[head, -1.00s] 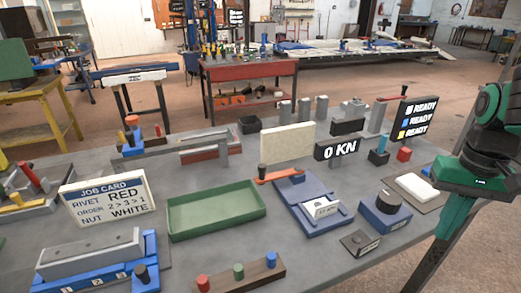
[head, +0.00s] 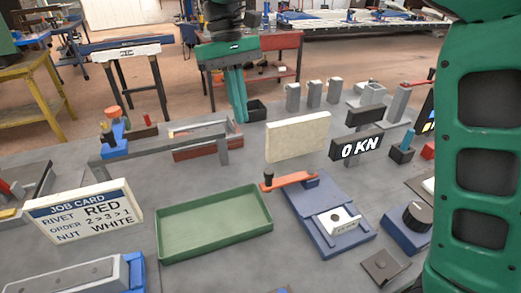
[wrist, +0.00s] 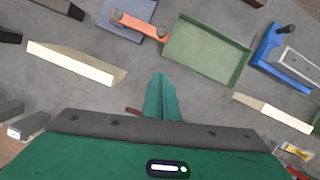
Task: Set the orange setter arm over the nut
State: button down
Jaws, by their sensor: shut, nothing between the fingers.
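The orange setter arm (head: 290,181) has a dark upright knob at its left end and sits at the back of a blue base (head: 312,238). It points left, off to the side of the white block (head: 337,222) at the front of that base. A small dark spot shows on the block; I cannot tell whether it is the nut. The setter arm also shows in the wrist view (wrist: 140,25). My gripper (head: 240,119) is shut and empty, pointing down above the bench's back part, well behind the setter arm. Its fingers show in the wrist view (wrist: 160,78).
A green tray (head: 213,248) lies left of the blue base. A cream panel (head: 297,137) and the 0 KN display (head: 356,147) stand behind it. A grey bar frame (head: 160,143) is at left, and the job card (head: 82,216) stands nearer. My arm covers the right side.

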jog(key=shift+w+d, duration=0.15)
jog(key=shift+d, duration=0.1)
jog(key=shift+f, duration=0.1)
jog(key=s+d+f, duration=0.3)
jog(key=s+f, duration=0.2)
jog(key=f, duration=0.4)
jog(key=shift+s+d+f, duration=0.25)
jog(key=shift+s, duration=0.1)
dwell(0.3)
